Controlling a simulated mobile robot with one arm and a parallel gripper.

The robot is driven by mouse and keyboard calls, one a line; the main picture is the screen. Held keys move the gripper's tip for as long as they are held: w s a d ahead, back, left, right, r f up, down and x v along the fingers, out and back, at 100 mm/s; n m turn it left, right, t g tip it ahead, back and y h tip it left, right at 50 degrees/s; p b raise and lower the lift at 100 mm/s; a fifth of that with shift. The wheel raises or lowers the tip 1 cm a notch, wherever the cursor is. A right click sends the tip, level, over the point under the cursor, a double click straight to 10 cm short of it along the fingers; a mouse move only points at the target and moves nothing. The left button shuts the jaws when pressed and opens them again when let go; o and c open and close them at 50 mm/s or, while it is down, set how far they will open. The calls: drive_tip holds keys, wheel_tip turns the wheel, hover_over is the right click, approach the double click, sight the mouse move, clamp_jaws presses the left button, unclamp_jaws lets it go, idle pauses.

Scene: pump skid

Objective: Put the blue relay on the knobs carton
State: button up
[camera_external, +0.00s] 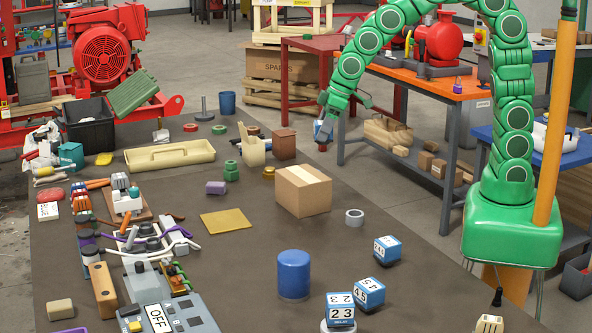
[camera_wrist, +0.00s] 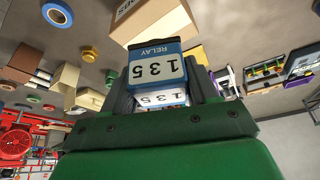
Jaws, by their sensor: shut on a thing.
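My gripper (camera_external: 324,132) is high over the far right part of the dark table. It is shut on a blue relay with a white face marked 135 (camera_wrist: 157,68), which fills the space between the fingers in the wrist view. In the external view only a small blue-white bit of this relay (camera_external: 318,127) shows at the fingertips. The cardboard carton (camera_external: 303,191) stands on the table, nearer the camera than my gripper, with nothing on top. In the wrist view the carton (camera_wrist: 155,22) appears just beyond the held relay, with partly readable lettering on its side.
Several other blue-and-white relays, one marked 23 (camera_external: 341,311), sit at the table's near right.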

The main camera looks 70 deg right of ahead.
drive_tip(key=shift+w+a+f, duration=0.2)
drive_tip(key=shift+w+f, duration=0.7)
drive_tip(key=shift+f, duration=0.2)
drive_tip(key=shift+w+a+f, duration=0.2)
drive_tip(key=shift+w+f, duration=0.7)
drive_tip(key=shift+f, duration=0.15)
drive_tip(key=shift+w+a+f, duration=0.2)
drive_tip(key=shift+w+f, duration=0.7)
drive_tip(key=shift+f, duration=1.6)
drive_tip(key=shift+f, duration=0.1)
drive_tip(key=o, duration=1.1)
drive_tip(key=shift+o, duration=0.2)
drive_tip(key=v, duration=1.1)
drive_tip(key=shift+s+d+r, duration=0.1)
drive_tip(key=shift+s+r, duration=0.25)
drive_tip(key=shift+r, duration=0.3)
drive_tip(key=s+d+m+g, duration=0.1)
drive_tip(key=s+d, duration=0.3)
drive_tip(key=s, duration=0.8)
drive_tip(key=s+d+r+m+g+h, duration=0.1)
drive_tip(key=s+d+m+g, duration=0.1)
drive_tip(key=s, duration=1.1)
drive_tip(key=s+d+r+m+g, duration=0.1)
drive_tip(key=s+d+g, duration=0.2)
drive_tip(key=s, duration=0.9)
drive_tip(key=d, duration=0.3)
drive_tip(key=shift+s+r+h, duration=0.2)
drive_tip(key=shift+r+h, duration=0.05)
drive_tip(key=shift+h, duration=0.15)
